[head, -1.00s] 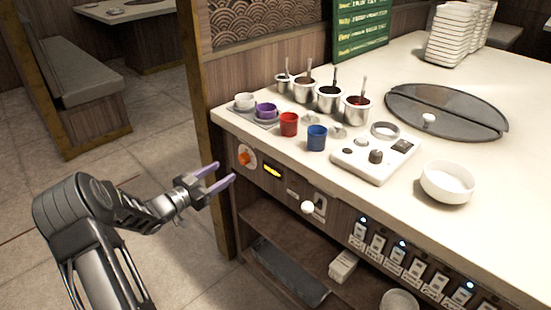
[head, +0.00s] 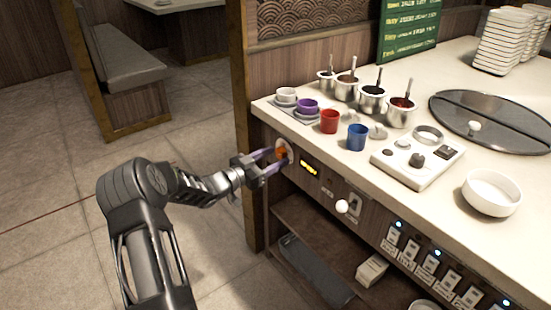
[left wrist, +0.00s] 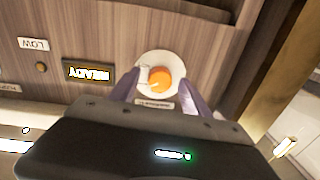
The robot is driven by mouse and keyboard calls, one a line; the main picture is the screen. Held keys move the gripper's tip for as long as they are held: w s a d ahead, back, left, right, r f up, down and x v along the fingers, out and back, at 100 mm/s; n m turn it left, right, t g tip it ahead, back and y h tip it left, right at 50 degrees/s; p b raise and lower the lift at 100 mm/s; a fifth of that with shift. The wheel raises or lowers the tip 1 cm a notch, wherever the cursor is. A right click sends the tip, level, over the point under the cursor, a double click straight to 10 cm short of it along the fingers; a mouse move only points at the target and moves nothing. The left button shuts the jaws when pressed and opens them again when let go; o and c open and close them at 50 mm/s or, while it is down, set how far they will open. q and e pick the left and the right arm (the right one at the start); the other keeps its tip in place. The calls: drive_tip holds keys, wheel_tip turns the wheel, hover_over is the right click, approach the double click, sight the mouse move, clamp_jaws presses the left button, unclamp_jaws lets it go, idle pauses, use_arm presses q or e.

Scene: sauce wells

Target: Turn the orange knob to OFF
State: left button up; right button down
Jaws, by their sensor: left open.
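The orange knob (head: 281,152) sits on a white round plate on the counter's wooden front panel, near its left end. In the left wrist view the knob (left wrist: 160,80) lies between the two purple fingers, with a light pointer mark on its left side. My left gripper (head: 276,160) is open, with its fingertips at the panel on either side of the knob. It also shows in the left wrist view (left wrist: 158,92). I cannot tell whether the fingers touch the knob. My right gripper is not in view.
A white ball-shaped handle (head: 342,206) sticks out of the panel to the right, with a row of switches (head: 437,267) beyond it. Red (head: 329,121) and blue (head: 357,137) cups stand on the counter above. An open shelf (head: 310,235) lies below.

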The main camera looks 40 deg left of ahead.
use_arm(q)
drive_tip(key=shift+w, duration=0.4)
drive_tip(key=shift+c, duration=0.3)
clamp_jaws()
